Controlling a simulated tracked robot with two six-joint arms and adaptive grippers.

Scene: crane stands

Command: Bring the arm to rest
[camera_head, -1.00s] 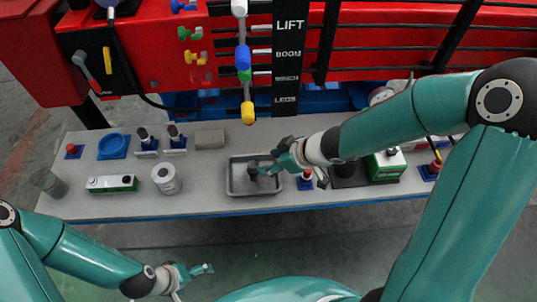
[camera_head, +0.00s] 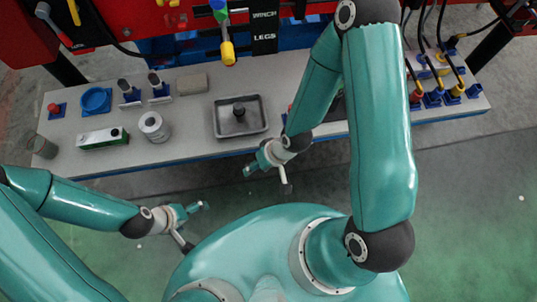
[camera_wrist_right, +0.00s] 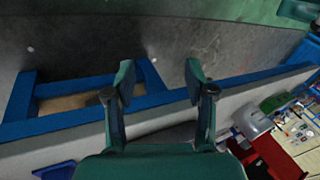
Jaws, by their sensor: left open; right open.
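My right gripper (camera_head: 267,178) is open and empty in the head view, in front of the bench's front edge and below the tray. Its arm is folded, with the elbow high over the bench. In the right wrist view, the two fingers of the right gripper (camera_wrist_right: 160,82) stand apart with nothing between them, and the blue bench edge lies beyond. My left gripper (camera_head: 194,226) is open and empty at the lower left of the head view, over the floor and apart from the bench.
A grey bench (camera_head: 195,132) carries a metal tray (camera_head: 218,128) with a dark part (camera_head: 239,110) in it. A white can (camera_head: 153,127), a green-and-white box (camera_head: 103,139) and a blue dish (camera_head: 96,101) stand left. The floor in front is clear.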

